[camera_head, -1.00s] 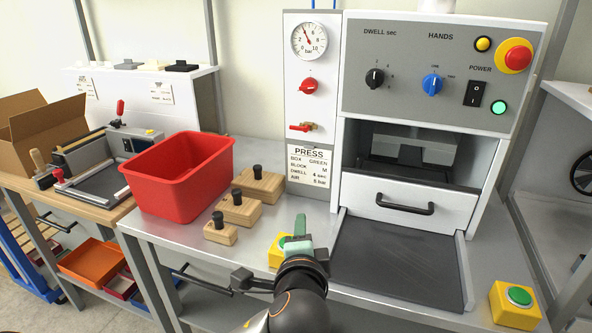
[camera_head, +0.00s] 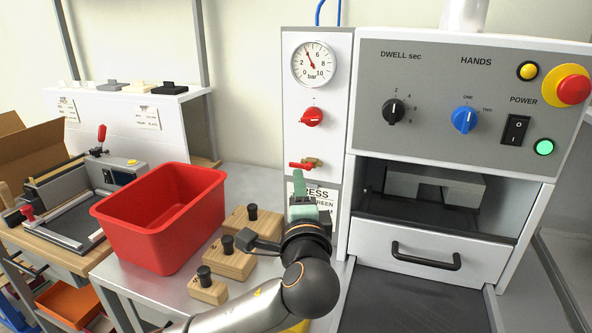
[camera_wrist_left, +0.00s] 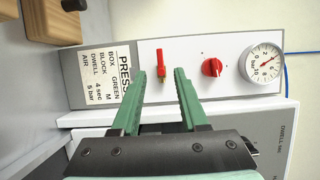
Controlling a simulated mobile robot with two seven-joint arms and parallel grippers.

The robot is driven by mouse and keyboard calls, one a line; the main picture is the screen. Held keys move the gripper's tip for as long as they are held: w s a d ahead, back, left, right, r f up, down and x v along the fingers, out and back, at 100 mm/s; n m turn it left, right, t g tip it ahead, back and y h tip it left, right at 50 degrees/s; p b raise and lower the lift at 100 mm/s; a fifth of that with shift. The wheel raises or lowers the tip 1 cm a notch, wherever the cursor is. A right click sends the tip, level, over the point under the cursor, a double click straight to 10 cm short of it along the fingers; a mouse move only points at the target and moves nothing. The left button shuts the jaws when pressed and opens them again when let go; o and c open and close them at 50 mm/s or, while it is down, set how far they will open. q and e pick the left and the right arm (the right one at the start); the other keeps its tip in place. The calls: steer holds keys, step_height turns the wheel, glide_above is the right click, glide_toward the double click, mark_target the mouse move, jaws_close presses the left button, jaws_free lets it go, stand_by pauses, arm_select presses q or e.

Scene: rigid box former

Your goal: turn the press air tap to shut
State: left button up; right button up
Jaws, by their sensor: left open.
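The press air tap (camera_head: 308,164) is a red lever on a brass body, low on the white gauge panel. Its lever lies level across the panel and points left in the head view. In the left wrist view the tap (camera_wrist_left: 160,64) appears in the gap between the fingertips, apart from both. My left gripper (camera_head: 301,190) has green fingers and stands in front of the PRESS card, just below the tap. In the left wrist view the left gripper (camera_wrist_left: 160,78) is open and empty. My right gripper is not in view.
A red knob (camera_head: 311,117) and a round pressure gauge (camera_head: 314,64) sit above the tap. The grey press (camera_head: 450,100) stands close on the right. A red bin (camera_head: 160,225) and wooden blocks (camera_head: 228,262) are on the bench to the left.

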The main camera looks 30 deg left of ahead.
mark_target(295, 166)
arm_select(q)
steer(key=x, duration=0.7)
steer(key=shift+w+a, duration=0.25)
steer(key=shift+w, duration=0.05)
steer(key=shift+c, duration=0.3)
jaws_close()
